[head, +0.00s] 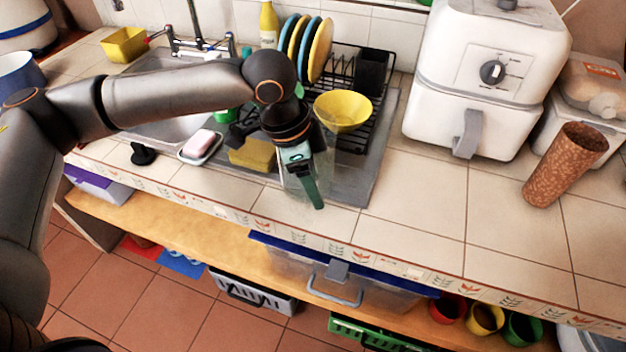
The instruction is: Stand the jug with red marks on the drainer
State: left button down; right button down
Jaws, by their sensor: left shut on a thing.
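My left gripper (298,160) is shut on a clear, see-through jug (325,165) in front of the drainer, near the counter's front edge. The jug's outline is faint and partly hidden by the gripper. I cannot make out red marks on it, nor whether it touches the surface below. The drainer (378,102) is a black wire rack on a grey mat behind the gripper. It holds several upright plates (320,50), a yellow bowl (343,111) and a black holder (371,72). My right gripper is not in view.
A sponge (252,154) and a soap dish (200,148) lie left of the gripper, by the sink (165,128). A white air fryer (483,85) and a brown cylinder (565,165) stand to the right.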

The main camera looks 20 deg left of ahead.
pick_arm(q)
jog(key=shift+c, duration=0.5)
grip_release()
jog(key=p+v, duration=0.1)
jog(key=v, duration=1.1)
